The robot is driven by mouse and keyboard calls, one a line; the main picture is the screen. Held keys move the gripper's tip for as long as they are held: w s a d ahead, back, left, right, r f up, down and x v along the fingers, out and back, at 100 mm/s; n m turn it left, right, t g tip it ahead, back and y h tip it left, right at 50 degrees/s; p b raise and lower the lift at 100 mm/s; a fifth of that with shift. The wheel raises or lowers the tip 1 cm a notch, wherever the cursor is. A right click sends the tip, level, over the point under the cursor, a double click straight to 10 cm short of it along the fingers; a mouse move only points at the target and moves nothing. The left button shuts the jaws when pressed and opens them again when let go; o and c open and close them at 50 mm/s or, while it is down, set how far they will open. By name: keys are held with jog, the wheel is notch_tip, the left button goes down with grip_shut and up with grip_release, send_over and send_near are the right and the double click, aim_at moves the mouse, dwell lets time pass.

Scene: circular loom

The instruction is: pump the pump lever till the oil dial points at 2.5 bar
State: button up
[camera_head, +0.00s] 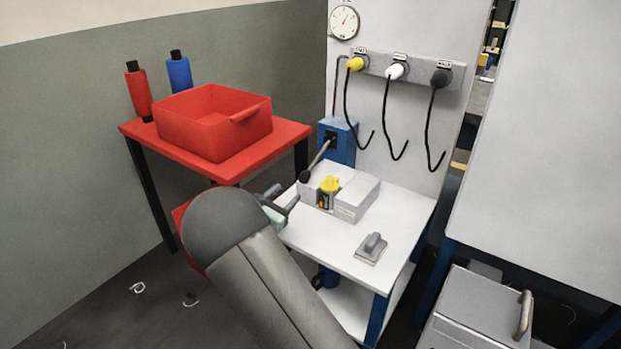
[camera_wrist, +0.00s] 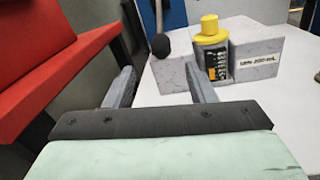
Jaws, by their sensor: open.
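The oil dial (camera_head: 344,22) is a round white gauge high on the white panel; its reading is too small to tell. The blue pump (camera_head: 337,143) stands on the white table below it. Its pump lever (camera_head: 319,159) slants down to the left and ends in a black knob (camera_head: 304,176). In the wrist view the knob (camera_wrist: 161,45) hangs beyond my fingertips, between them in the picture. My gripper (camera_head: 287,202) is open and empty at the table's left edge, just below the knob in the head view. Both fingers show apart in the wrist view (camera_wrist: 163,78).
A yellow-capped bottle (camera_head: 328,191) stands before a grey block (camera_head: 357,197) right of the lever. A grey handled tool (camera_head: 371,249) lies at the table's front. A red table (camera_head: 275,152) with a red bin (camera_head: 213,121) is close on the left. Black cables hang from the panel.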

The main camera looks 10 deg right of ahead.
aim_at(304, 177)
jog(key=b+x, duration=0.1)
jog(key=x, duration=1.2)
grip_shut()
